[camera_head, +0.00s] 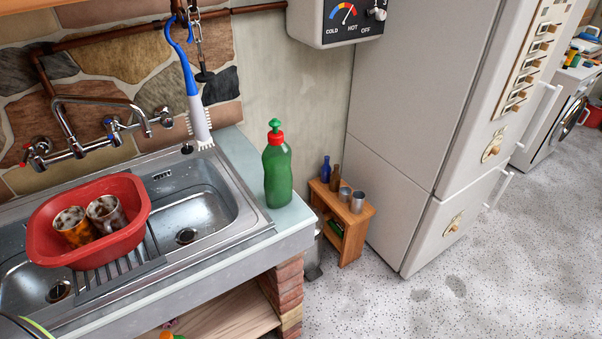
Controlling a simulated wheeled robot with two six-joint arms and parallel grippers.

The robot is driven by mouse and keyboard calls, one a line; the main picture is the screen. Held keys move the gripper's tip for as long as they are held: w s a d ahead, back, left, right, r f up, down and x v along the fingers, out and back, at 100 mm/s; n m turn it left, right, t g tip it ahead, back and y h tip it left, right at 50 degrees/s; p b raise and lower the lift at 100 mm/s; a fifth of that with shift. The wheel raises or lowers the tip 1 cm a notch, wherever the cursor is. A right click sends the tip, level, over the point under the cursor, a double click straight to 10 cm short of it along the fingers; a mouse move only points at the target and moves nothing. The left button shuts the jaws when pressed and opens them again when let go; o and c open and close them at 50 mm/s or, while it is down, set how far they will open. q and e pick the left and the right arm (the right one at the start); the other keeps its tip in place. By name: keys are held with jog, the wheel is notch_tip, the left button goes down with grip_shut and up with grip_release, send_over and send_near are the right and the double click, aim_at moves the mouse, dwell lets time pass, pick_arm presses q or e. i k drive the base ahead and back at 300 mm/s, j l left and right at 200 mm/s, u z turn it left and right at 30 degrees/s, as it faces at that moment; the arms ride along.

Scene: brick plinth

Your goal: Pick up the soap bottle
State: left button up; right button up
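The soap bottle (277,172) is green with a red and green cap. It stands upright on the pale counter end (240,150), just right of the sink basin. Nothing touches it and its whole front side shows. Neither of my grippers is in the head view.
A steel sink (195,200) holds a red tub (130,235) with two mugs. A blue and white brush (192,90) hangs behind. A small wooden shelf (350,215) with bottles and cups stands right of the counter, beside a tall fridge (430,120). Speckled floor (400,305) is clear in front.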

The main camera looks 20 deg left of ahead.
aim_at(276, 158)
jog(key=i+l+u, duration=0.1)
jog(key=l+u, duration=0.2)
jog(key=u, duration=0.15)
jog(key=l+u, duration=0.45)
jog(key=j, duration=0.1)
